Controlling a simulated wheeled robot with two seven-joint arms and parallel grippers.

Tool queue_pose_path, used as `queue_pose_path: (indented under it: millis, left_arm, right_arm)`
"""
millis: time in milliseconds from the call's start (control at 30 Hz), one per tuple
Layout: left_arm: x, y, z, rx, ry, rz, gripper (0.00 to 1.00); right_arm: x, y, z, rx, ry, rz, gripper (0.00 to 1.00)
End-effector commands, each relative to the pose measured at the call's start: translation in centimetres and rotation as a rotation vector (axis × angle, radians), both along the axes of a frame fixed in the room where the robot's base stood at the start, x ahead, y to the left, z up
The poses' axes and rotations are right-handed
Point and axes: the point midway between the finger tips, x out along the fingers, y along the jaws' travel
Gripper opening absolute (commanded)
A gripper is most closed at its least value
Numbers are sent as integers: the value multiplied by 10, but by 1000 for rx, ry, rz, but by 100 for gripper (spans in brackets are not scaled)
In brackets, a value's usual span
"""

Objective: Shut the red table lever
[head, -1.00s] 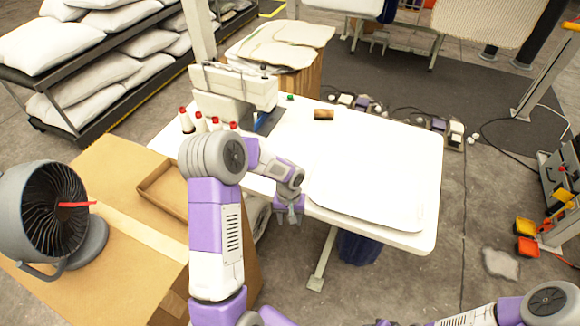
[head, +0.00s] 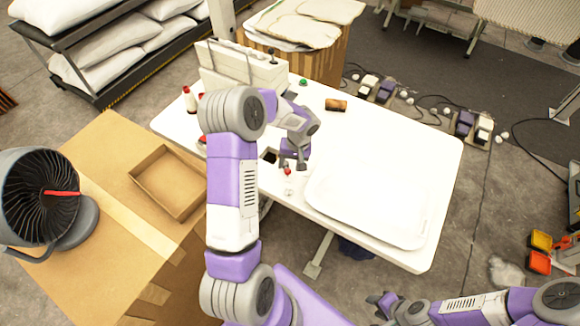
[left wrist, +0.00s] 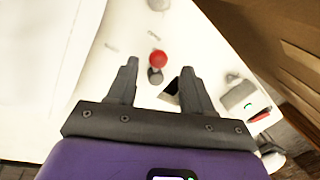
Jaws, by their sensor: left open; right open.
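The red table lever (head: 288,173) has a small red knob and stands on the white table (head: 390,120), near its front edge. It also shows in the left wrist view as a round red knob (left wrist: 157,58) on a dark base, in line with the gap between my fingertips. My left gripper (head: 293,166) is open just above or beside the lever; I cannot tell if it touches. Its fingers (left wrist: 158,70) hold nothing. My right gripper (head: 380,304) is open and empty at the lower right, away from the table.
A white pillow cover (head: 365,205) lies on the table right of the lever. A sewing machine (head: 245,75) and a brown spool (head: 336,104) are behind it. A cardboard box (head: 120,190) with a fan (head: 45,195) and a shallow tray (head: 150,183) stands left.

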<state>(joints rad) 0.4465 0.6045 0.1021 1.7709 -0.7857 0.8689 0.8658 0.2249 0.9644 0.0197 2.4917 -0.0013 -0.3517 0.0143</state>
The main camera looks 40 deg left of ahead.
Motion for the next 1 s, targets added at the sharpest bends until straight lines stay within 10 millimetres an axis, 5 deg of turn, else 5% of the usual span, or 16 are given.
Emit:
queue_pose_path:
  millis: [233,600,933,1000]
  left_arm:
    - [-4,4,-33,-1,2,-2,51]
    - [-4,5,-39,-1,0,-1,51]
    - [-5,5,-39,-1,0,-1,0]
    - [-5,5,-39,-2,0,-1,0]
  right_arm:
    - [0,0,2,0,-1,0,43]
    - [0,0,2,0,-1,0,43]
    - [1,0,2,0,-1,0,43]
    - [1,0,2,0,-1,0,43]
